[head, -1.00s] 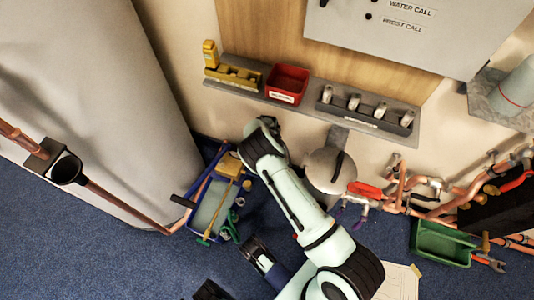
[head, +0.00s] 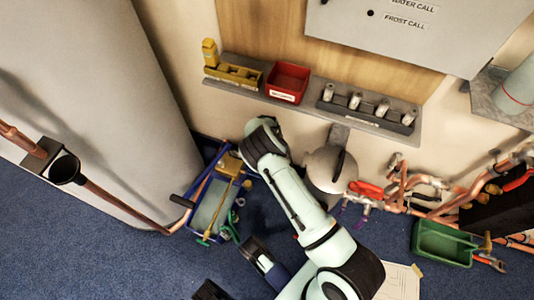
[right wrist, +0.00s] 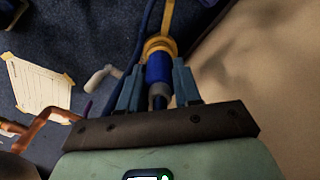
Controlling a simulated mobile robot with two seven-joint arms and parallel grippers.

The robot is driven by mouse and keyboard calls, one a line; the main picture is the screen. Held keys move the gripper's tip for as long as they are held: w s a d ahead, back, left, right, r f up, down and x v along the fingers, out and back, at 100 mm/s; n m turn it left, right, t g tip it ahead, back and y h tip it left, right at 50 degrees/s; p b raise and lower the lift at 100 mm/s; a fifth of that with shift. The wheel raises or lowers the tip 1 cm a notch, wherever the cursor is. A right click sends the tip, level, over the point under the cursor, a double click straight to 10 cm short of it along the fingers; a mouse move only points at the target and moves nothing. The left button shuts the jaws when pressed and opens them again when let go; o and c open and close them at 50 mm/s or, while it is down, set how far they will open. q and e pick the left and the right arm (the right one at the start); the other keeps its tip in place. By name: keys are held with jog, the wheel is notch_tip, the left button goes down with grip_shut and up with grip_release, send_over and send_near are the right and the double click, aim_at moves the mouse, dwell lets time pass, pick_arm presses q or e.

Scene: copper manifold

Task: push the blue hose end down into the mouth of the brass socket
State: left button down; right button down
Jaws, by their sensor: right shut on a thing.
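In the right wrist view my right gripper (right wrist: 157,82) is shut on the blue hose end (right wrist: 158,68), which sits between its two blue-grey fingers. The brass socket (right wrist: 160,44) shows as a yellow ring just beyond the hose end, in line with it. The far tip of the hose end meets or overlaps the ring, and I cannot tell how deep it sits in the mouth. In the head view my right arm crosses the middle, and its gripper, the hose end and the socket cannot be made out. My left gripper is not identifiable in either view.
A blue-framed tray (head: 207,218) stands on the carpet left of my arm. A green bin (head: 443,243) and copper pipes (head: 405,190) lie to the right. A shelf (head: 310,108) carries a red bin (head: 288,82). Paper (right wrist: 38,82) lies on the floor. Carpet is clear at lower left.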

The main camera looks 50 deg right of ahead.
pick_arm(q)
jog(key=shift+f+b, duration=0.4)
jog(key=shift+f, duration=0.1)
pick_arm(e)
jog(key=shift+f, duration=0.45)
jog(key=c, duration=0.7)
grip_release()
notch_tip(320, 180, up, 8)
jog(key=shift+f+p, duration=0.2)
jog(key=shift+p, duration=0.95)
pick_arm(q)
jog(key=r, duration=0.1)
jog(key=w+r, duration=0.1)
jog(key=shift+d+r, duration=0.1)
jog(key=shift+r, duration=0.25)
